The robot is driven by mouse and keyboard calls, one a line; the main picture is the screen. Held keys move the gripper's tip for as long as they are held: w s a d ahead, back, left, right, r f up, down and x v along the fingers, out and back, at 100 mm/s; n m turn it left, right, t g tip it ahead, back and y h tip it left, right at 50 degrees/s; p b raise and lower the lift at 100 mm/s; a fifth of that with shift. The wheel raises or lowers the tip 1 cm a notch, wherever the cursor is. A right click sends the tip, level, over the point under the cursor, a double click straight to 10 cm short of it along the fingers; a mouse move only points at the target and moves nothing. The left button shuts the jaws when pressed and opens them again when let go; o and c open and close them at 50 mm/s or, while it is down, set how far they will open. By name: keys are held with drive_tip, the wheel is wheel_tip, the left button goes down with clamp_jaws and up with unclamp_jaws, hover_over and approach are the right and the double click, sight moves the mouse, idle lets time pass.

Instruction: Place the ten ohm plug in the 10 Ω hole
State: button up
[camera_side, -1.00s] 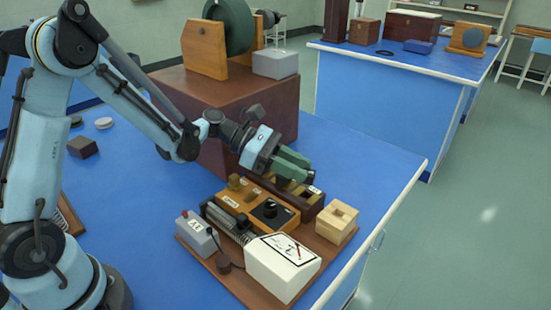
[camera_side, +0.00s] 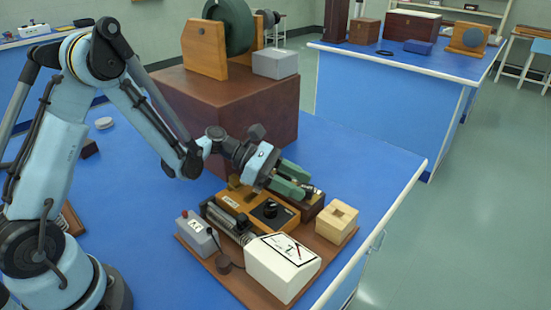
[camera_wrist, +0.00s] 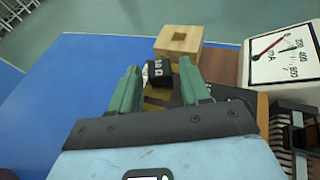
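My gripper (camera_side: 299,184) is low over the dark wooden box (camera_side: 313,207) at the back of the board. Its two green fingers stand apart. In the wrist view, a small black block with white marks (camera_wrist: 159,74) shows between the fingers of my gripper (camera_wrist: 158,66), with gaps at both sides. It may be the ten ohm plug's head, but I cannot read its marks surely. The fingers hide much of the dark box in the side view. I cannot make out the 10 Ω hole.
A pale wooden block with a square hole (camera_side: 338,221) stands right of the dark box. An orange box with a black knob (camera_side: 262,222), a white meter (camera_side: 283,266) and a grey box (camera_side: 197,233) share the board. A large brown case (camera_side: 230,100) rises behind.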

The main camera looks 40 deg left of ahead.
drive_tip(key=shift+w+a, duration=0.1)
drive_tip(key=shift+a+r, duration=0.1)
drive_tip(key=shift+r, duration=0.05)
drive_tip(key=v, duration=0.7)
drive_tip(key=shift+r, duration=0.15)
drive_tip(key=shift+s+d+r+m+y, duration=0.1)
drive_tip(key=shift+s+r+m+y, duration=0.15)
drive_tip(key=shift+m, duration=0.2)
drive_tip(key=shift+s+d+r+m+y, duration=0.1)
drive_tip(key=shift+s+d+m+y, duration=0.05)
drive_tip(key=shift+m+y, duration=0.25)
drive_tip(key=s+m+y, duration=0.1)
drive_tip(key=m+y, duration=0.1)
drive_tip(key=m, duration=0.1)
drive_tip(key=s+r+m+y, duration=0.1)
drive_tip(key=s+m, duration=0.1)
drive_tip(key=s+r+m+y, duration=0.1)
drive_tip(key=s+m+y, duration=0.1)
drive_tip(key=m, duration=0.1)
drive_tip(key=shift+m+g+y, duration=0.3)
drive_tip(key=shift+m+y, duration=0.05)
drive_tip(key=s+a+r+m+t+y, duration=0.2)
drive_tip(key=s+a+m+y, duration=0.2)
drive_tip(key=m, duration=0.8)
drive_tip(key=s+y, duration=0.1)
drive_tip(key=s, duration=0.1)
drive_tip(key=shift+s+y, duration=0.25)
drive_tip(key=shift+y, duration=0.05)
